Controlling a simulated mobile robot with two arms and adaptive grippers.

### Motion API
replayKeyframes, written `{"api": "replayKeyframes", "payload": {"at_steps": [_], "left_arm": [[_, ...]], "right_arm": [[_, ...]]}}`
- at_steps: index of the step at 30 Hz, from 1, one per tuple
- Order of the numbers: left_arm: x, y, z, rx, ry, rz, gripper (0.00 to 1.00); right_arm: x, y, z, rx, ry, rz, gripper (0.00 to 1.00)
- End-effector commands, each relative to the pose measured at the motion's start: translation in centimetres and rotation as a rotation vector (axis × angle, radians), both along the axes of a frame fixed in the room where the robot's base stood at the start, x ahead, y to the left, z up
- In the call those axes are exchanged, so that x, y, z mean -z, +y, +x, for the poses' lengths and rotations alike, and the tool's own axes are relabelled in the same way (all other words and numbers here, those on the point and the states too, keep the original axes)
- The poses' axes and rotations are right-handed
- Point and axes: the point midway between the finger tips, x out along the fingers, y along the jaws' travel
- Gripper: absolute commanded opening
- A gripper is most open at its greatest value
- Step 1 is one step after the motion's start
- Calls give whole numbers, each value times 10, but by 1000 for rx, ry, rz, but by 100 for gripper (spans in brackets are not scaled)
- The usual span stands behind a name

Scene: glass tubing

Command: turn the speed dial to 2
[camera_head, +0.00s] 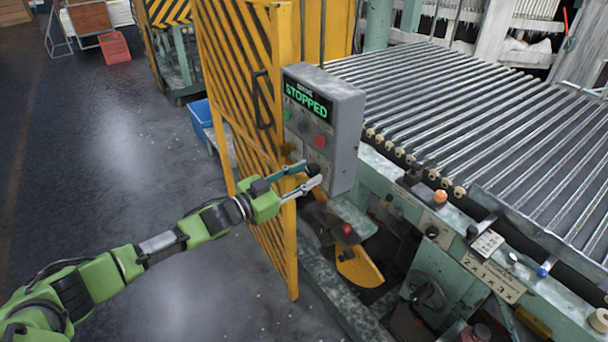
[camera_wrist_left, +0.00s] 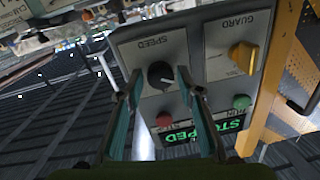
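The grey control box (camera_head: 346,120) stands beside the yellow gate, its display (camera_head: 308,101) reading STOPPED in green. In the left wrist view the box shows upside down. There the black round speed dial (camera_wrist_left: 160,74) sits on a pale plate marked SPEED. A light mark shows on the dial, but its setting is too small to read. My left gripper (camera_head: 315,176) is at the lower front of the box. Its fingers are apart and empty, and in the wrist view the dial appears between the fingertips (camera_wrist_left: 159,76). Contact cannot be told. My right gripper is not in view.
A yellow guard knob (camera_wrist_left: 243,57), a red button (camera_wrist_left: 164,118) and a green button (camera_wrist_left: 241,101) share the panel. The yellow gate (camera_head: 240,90) stands close behind my left gripper. The roller conveyor (camera_head: 460,110) lies to the right. Open floor (camera_head: 130,150) lies left.

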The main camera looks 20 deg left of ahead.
Motion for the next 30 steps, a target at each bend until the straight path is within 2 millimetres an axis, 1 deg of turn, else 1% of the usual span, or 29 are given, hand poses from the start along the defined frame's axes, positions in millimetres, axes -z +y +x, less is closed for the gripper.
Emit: {"api": "replayKeyframes", "payload": {"at_steps": [1, 2, 3, 11, 17, 23, 30], "left_arm": [[0, 0, 0, 0, 0, 0, 16], [0, 0, 0, 0, 0, 0, 8], [0, 0, 0, 0, 0, 0, 4], [1, 0, 0, 0, -6, 9, 4], [2, 1, 0, -1, -47, 61, 4], [3, 0, 0, 0, -135, 171, 4], [4, 1, 0, -1, -273, 349, 4]], "right_arm": [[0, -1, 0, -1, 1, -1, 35], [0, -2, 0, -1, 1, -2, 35], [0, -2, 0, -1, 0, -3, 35], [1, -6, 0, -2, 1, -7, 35], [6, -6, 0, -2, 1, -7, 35], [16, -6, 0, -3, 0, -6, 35], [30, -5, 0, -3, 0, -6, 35]]}}
